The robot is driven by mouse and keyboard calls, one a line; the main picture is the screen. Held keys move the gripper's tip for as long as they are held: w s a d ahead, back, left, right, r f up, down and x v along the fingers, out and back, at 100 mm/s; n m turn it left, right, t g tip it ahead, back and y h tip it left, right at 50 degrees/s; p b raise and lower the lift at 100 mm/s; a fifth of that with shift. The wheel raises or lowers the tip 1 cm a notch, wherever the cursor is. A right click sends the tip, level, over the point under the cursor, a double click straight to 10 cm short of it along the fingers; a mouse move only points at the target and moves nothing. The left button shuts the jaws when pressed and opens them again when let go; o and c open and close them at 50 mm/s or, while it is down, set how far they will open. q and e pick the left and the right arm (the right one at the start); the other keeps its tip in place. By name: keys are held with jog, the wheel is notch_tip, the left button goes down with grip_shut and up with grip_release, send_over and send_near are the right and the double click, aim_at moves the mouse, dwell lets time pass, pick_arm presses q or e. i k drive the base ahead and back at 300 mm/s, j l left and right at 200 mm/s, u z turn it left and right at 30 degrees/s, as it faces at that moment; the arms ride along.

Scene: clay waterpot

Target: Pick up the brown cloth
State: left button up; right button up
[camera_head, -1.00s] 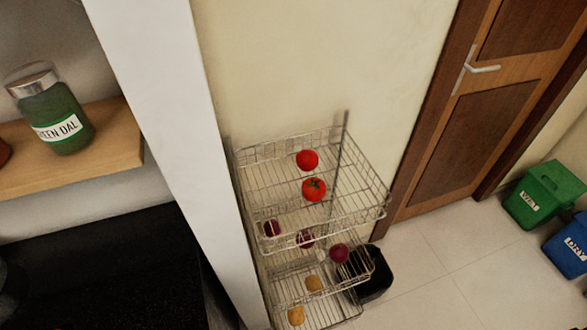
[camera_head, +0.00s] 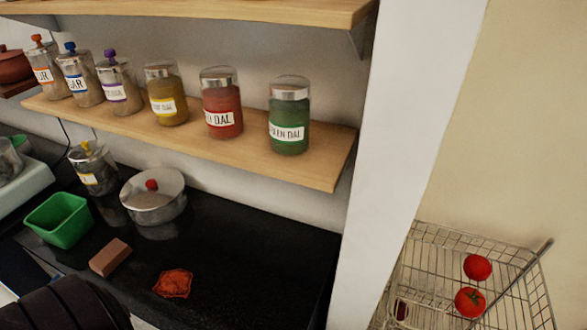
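A small crumpled reddish-brown cloth-like piece (camera_head: 173,283) lies flat on the black counter (camera_head: 245,270), towards the front. It is the only cloth-like thing in view. A brown block (camera_head: 110,257) lies just to its left, a short gap apart. A dark ribbed shape at the bottom left corner may be part of my arm. No gripper fingers show in the view.
A lidded steel pot (camera_head: 153,197), a green tub (camera_head: 59,219) and a jar (camera_head: 93,168) stand behind and left of the cloth. A shelf (camera_head: 325,174) with several labelled jars hangs above. Counter right of the cloth is clear. A wire rack (camera_head: 440,262) holds tomatoes.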

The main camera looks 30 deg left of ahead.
aim_at(113, 254)
jog(key=u, duration=2.5)
jog(key=i+j+z, duration=0.1)
jog(key=z, duration=0.35)
jog(key=j+z, duration=0.25)
jog(key=z, duration=0.25)
jog(key=i+j+z, duration=0.15)
jog(key=j+z, duration=0.15)
jog(key=j, duration=0.8)
jog(key=j+z, duration=0.35)
jog(key=j, duration=0.7)
